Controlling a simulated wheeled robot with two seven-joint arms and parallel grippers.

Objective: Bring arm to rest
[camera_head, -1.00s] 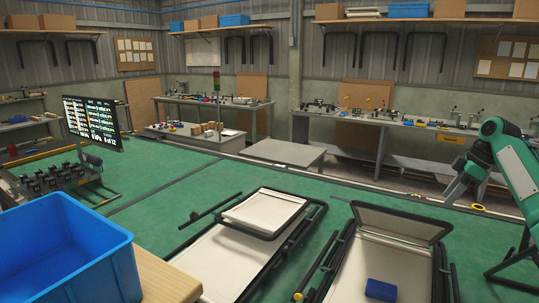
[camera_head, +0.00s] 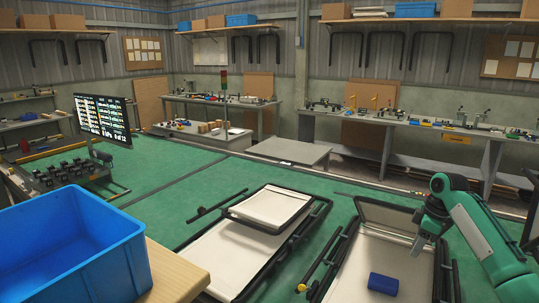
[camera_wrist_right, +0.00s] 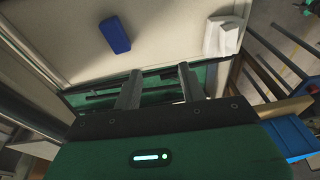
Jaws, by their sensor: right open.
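My right arm comes in from the right in the head view. Its gripper (camera_head: 420,245) points down over the right side of the right lounger (camera_head: 348,278), empty. In the wrist view the two fingers of the right gripper (camera_wrist_right: 158,86) stand apart with nothing between them. A small blue block-like item (camera_head: 383,284) lies on the lounger's pale fabric, left of the gripper and apart from it. The blue item also shows in the wrist view (camera_wrist_right: 115,34). My left gripper is not in view.
A second lounger (camera_head: 225,250) lies to the left on the green floor. A blue bin (camera_head: 70,260) stands on a wooden surface (camera_head: 175,275) at the front left. A low grey table (camera_head: 290,152) and workbenches line the back. A white object (camera_wrist_right: 222,36) shows in the wrist view.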

